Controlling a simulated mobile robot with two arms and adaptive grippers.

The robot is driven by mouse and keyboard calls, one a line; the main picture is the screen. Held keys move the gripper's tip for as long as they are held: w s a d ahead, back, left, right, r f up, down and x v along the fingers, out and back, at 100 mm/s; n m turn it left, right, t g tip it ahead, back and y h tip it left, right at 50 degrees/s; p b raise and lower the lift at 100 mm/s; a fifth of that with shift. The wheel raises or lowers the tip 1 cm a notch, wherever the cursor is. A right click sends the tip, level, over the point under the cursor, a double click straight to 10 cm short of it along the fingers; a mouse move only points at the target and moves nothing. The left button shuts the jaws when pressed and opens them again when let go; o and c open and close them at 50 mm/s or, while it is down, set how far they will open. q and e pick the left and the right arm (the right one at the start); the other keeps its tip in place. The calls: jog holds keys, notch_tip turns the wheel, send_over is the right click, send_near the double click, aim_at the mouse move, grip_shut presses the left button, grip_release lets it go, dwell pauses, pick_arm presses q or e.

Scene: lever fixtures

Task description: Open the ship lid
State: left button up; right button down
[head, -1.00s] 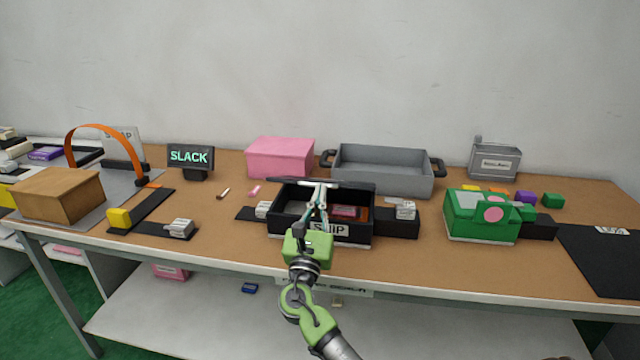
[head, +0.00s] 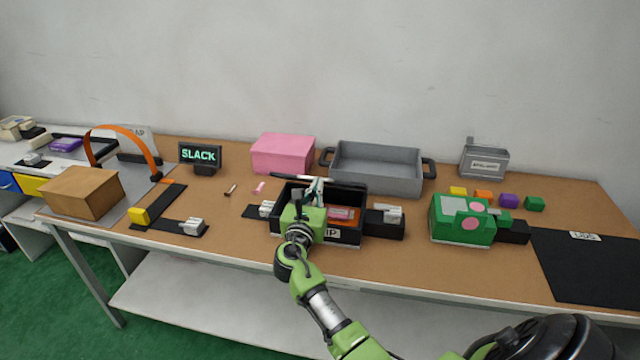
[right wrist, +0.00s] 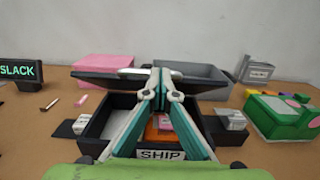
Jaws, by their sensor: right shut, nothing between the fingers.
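The black ship box (head: 366,222) stands near the middle of the table, its "SHIP" label showing in the right wrist view (right wrist: 161,155). Its dark lid (right wrist: 105,83) is raised and tilted up at the back, with a light handle bar on its upper edge. The box is open, and orange and pink items show inside. My right gripper (right wrist: 160,84) is shut and empty. Its fingers reach over the box with their tips in front of the lid; I cannot tell whether they touch it. In the head view the gripper (head: 318,184) partly hides the box. My left gripper is out of view.
A grey handled bin (head: 376,168) and a pink box (head: 283,153) stand behind. A green box (head: 461,220) is on the right, beside a black mat (head: 590,268). A cardboard box (head: 82,192) and orange arch (head: 122,129) are on the left.

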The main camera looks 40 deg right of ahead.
jog(key=w+d+r+p, duration=0.4)
jog(key=w+d+r, duration=0.4)
jog(key=d+r, duration=0.1)
jog(key=shift+d+r, duration=0.15)
jog(key=shift+r, duration=0.2)
jog(key=shift+w+d+f, duration=0.1)
jog(key=shift+w, duration=0.1)
dwell(0.8)
